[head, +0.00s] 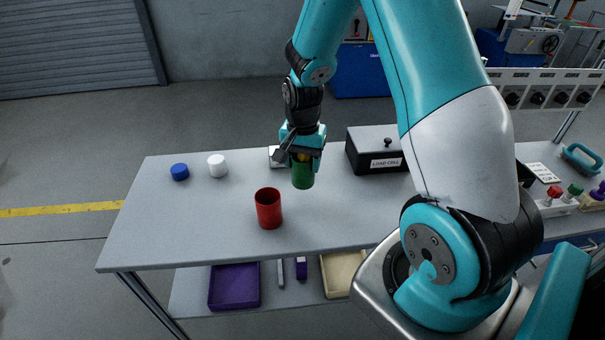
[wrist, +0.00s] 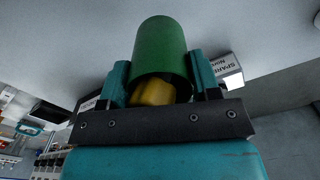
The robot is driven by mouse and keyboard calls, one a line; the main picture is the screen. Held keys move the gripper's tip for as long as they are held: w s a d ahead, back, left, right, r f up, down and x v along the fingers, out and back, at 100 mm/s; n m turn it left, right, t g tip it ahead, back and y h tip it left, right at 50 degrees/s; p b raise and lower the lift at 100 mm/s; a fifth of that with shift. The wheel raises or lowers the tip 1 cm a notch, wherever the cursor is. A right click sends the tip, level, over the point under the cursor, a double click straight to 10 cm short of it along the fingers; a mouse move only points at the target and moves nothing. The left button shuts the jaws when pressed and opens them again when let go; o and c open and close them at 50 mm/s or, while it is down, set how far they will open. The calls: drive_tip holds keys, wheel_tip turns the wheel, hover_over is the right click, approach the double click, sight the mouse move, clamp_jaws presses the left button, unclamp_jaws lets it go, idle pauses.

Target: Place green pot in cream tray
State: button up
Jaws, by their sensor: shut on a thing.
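The green pot (head: 303,175) is between the fingers of my gripper (head: 302,158), over the back middle of the grey table. In the wrist view the green pot (wrist: 162,50) shows large, with a teal finger on each side, and my gripper (wrist: 160,85) is shut on it. A yellow piece (wrist: 153,93) shows at the pot's near end. I cannot tell whether the pot touches the table. The cream tray (head: 341,272) is on the lower shelf, right of the purple tray; its right side is hidden by my arm.
A red cup (head: 269,208) stands on the table (head: 150,225) in front of the pot. A black load cell box (head: 373,151) is close right. A purple tray (head: 234,286) sits on the lower shelf.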

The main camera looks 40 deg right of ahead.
sight(303, 175)
drive_tip(key=shift+f, duration=2.15)
drive_tip(key=o, duration=0.9)
drive_tip(key=shift+f, duration=0.15)
